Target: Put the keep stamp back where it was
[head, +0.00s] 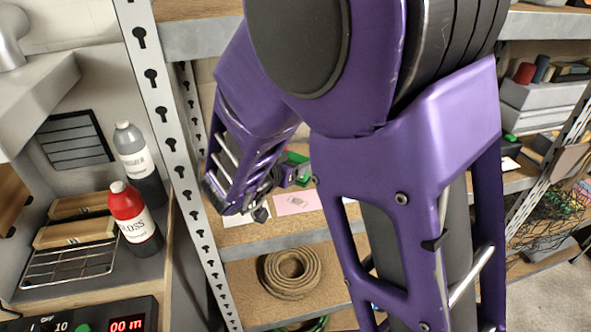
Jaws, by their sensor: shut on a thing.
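My gripper (264,193) is small in the head view, at the end of my purple arm, over a shelf in the middle of the rack. It is shut on a small dark thing (261,214), which I take to be the keep stamp; its face and marking cannot be read. The held thing appears over or just above a white card (243,217); I cannot tell whether it touches. A pink card (297,200) with a faint print lies to the right. A green and purple item (292,170) stands behind, partly hidden by my arm.
A perforated metal rack post (168,118) stands left of my gripper. A coiled rope (290,272) lies on the shelf below. At left are a red bottle (136,215), a grey bottle (140,160) and a wire rack (70,265). My arm hides much of the shelf.

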